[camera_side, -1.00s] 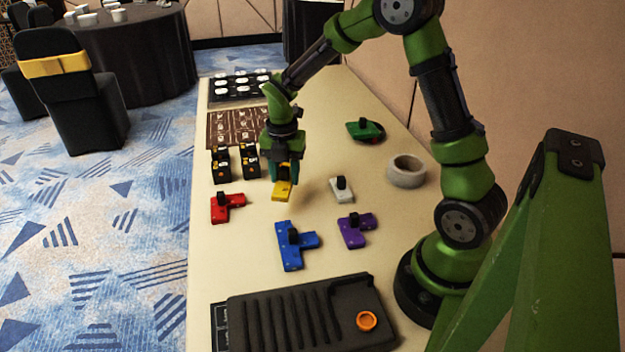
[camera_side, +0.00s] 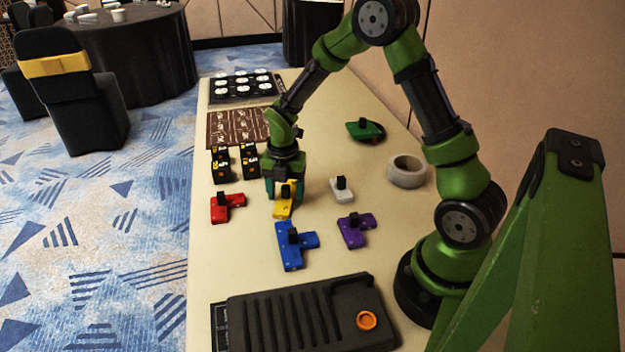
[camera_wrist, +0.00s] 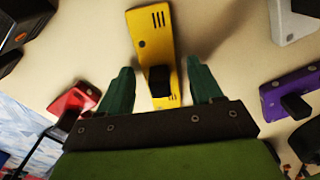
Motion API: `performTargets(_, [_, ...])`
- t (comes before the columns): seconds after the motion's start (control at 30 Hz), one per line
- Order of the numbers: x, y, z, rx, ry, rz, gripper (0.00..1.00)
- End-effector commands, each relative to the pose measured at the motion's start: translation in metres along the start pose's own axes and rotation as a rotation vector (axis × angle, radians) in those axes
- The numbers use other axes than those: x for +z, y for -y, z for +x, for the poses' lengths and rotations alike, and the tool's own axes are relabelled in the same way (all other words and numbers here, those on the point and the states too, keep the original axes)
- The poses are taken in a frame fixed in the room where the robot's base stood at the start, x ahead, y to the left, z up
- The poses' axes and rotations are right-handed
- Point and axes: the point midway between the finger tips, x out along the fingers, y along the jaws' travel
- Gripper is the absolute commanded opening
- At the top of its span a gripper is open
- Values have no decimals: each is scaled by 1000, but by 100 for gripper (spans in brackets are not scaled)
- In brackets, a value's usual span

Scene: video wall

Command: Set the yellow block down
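The yellow block (camera_side: 283,207) lies on the pale table between the red block and the white block. In the wrist view the yellow block (camera_wrist: 150,38) is a long flat piece with a black knob (camera_wrist: 160,80) on top. My gripper (camera_side: 284,192) is low over the block. In the wrist view its two green fingers (camera_wrist: 160,88) stand apart on either side of the knob, with a gap on each side.
A red block (camera_side: 228,207), a blue block (camera_side: 295,246), a purple block (camera_side: 356,230) and a white block (camera_side: 342,190) lie close around. Black boxes (camera_side: 220,166) stand behind to the left. A grey ring (camera_side: 407,171) lies to the right.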

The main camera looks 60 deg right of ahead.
Motion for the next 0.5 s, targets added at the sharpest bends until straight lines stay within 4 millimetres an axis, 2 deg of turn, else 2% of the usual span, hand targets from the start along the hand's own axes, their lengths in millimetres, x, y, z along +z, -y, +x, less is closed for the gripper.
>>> performTargets(0.33, [0,0,-4,1,1,-1,66])
performTargets(0.5, [1,-1,-28,6,4,-1,66])
